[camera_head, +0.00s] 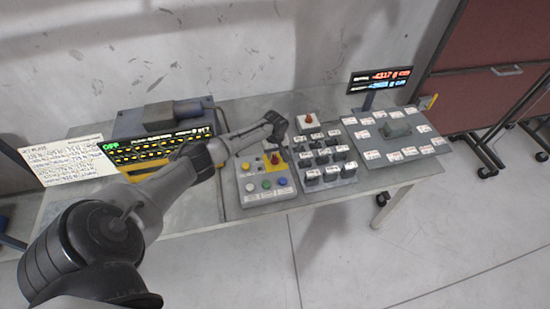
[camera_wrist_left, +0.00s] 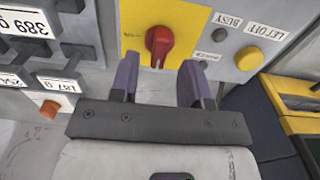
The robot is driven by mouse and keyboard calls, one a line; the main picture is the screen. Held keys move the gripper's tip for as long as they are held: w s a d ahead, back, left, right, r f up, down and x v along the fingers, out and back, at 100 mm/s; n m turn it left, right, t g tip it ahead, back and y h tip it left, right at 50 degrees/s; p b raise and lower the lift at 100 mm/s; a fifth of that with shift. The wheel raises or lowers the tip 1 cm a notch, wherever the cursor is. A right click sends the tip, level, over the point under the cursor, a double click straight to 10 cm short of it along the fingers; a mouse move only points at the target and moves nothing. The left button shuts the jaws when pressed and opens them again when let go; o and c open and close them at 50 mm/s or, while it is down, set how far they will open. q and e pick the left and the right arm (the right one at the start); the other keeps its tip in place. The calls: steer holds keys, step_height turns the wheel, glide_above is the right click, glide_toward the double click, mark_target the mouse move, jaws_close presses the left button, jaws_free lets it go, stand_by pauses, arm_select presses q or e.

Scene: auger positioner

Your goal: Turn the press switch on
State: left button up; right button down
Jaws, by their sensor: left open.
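A red rotary knob (camera_wrist_left: 160,42) sits on a yellow plate (camera_wrist_left: 136,16) of a control panel in the left wrist view. No label naming it the press switch is legible. My left gripper (camera_wrist_left: 160,80) is open and empty, with its two fingers below the knob in the picture, one to each side, and a gap between them and it. In the head view my left gripper (camera_head: 276,146) hangs over the control panel (camera_head: 264,196) near the yellow plate and partly hides the knob. My right gripper is in neither view.
A rack of black blocks with weight tags (camera_head: 325,162) stands to the right, beside a board with labels (camera_head: 420,160). A lit display box (camera_head: 165,130) and a paper sheet (camera_head: 68,158) are left.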

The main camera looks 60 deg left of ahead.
mark_target(275, 160)
arm_select(q)
steer(key=shift+f+b, duration=0.3)
steer(key=shift+f, duration=1.05)
jaws_close()
